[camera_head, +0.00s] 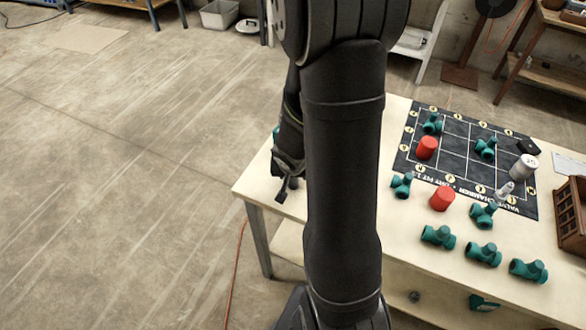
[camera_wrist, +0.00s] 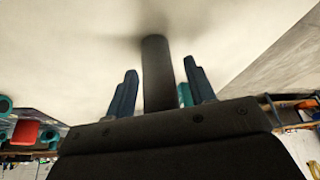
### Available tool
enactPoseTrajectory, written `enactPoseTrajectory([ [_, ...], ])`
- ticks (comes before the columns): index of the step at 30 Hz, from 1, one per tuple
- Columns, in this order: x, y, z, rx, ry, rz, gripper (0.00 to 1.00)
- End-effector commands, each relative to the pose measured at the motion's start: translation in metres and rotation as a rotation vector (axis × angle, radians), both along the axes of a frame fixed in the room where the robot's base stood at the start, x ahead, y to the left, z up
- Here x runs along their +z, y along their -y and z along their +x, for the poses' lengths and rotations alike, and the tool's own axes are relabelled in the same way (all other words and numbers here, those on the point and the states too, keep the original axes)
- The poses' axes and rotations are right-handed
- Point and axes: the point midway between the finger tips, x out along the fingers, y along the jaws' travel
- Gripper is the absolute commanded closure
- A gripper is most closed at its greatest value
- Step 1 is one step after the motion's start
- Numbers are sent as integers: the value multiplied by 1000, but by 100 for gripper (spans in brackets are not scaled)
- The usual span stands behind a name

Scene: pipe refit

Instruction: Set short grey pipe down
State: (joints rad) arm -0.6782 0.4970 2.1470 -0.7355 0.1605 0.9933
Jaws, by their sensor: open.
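The short grey pipe (camera_wrist: 157,68) is a dark cylinder in the wrist view, between the two fingers of my gripper (camera_wrist: 163,80). The fingers are apart, with visible gaps on both sides of the pipe. Its far end meets a soft shadow on the pale table top; the near end is hidden behind the gripper body. In the head view my gripper (camera_head: 284,188) is over the left end of the table (camera_head: 262,195), partly hidden by my arm. I cannot make out the pipe there.
A teal fitting (camera_wrist: 185,95) shows just behind the right finger. To the right, a black marked mat (camera_head: 455,145) holds teal fittings, a red cap (camera_head: 427,148) and a white cylinder (camera_head: 524,167). Several teal fittings and another red cap (camera_head: 443,198) stand in front. A wooden crate (camera_head: 572,215) is at far right.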

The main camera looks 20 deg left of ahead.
Motion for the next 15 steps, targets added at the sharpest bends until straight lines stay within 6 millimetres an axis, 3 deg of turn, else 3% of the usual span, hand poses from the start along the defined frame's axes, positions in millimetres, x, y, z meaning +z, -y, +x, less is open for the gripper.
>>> enactPoseTrajectory([
  [15, 56, 8, -20, -1, 4, 3, 50],
])
